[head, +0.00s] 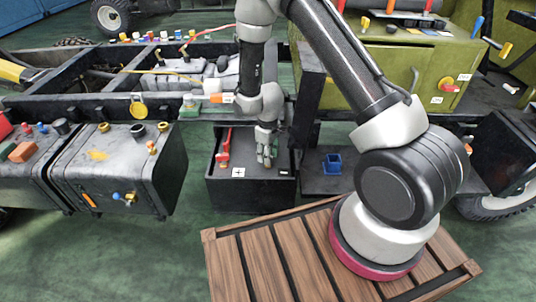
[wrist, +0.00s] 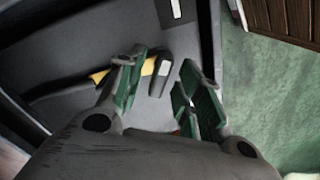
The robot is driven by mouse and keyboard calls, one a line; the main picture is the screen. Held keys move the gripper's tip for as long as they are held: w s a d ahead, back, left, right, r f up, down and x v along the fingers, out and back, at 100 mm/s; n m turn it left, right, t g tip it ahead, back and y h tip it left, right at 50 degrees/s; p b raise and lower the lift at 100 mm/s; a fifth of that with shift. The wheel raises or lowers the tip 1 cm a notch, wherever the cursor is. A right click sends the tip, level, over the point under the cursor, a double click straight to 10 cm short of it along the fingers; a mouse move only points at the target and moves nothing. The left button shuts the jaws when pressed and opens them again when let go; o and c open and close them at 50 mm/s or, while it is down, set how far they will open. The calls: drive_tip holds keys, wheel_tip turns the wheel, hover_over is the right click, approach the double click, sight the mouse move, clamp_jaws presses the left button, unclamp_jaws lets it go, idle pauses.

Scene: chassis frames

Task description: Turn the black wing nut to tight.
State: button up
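My gripper (head: 266,158) points down over the right side of a dark battery box (head: 225,192), near its minus label (head: 284,173). In the wrist view, my gripper (wrist: 163,66) is open, its green-padded fingers apart. A small black piece with a pale end (wrist: 160,76), probably the black wing nut, shows between the fingers, nearer the left one. I see no clear grip on it. Its base is partly hidden, and I cannot tell how tight it is. In the head view the gripper covers that spot.
A red clamp (head: 223,150) stands on the left of the box, by a plus label (head: 238,172). A dark cable with a yellow part (wrist: 98,75) lies beside the left finger. A blue cup (head: 332,164) sits to the right. Frame rails (head: 120,102) lie behind.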

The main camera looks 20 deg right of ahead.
clamp_jaws()
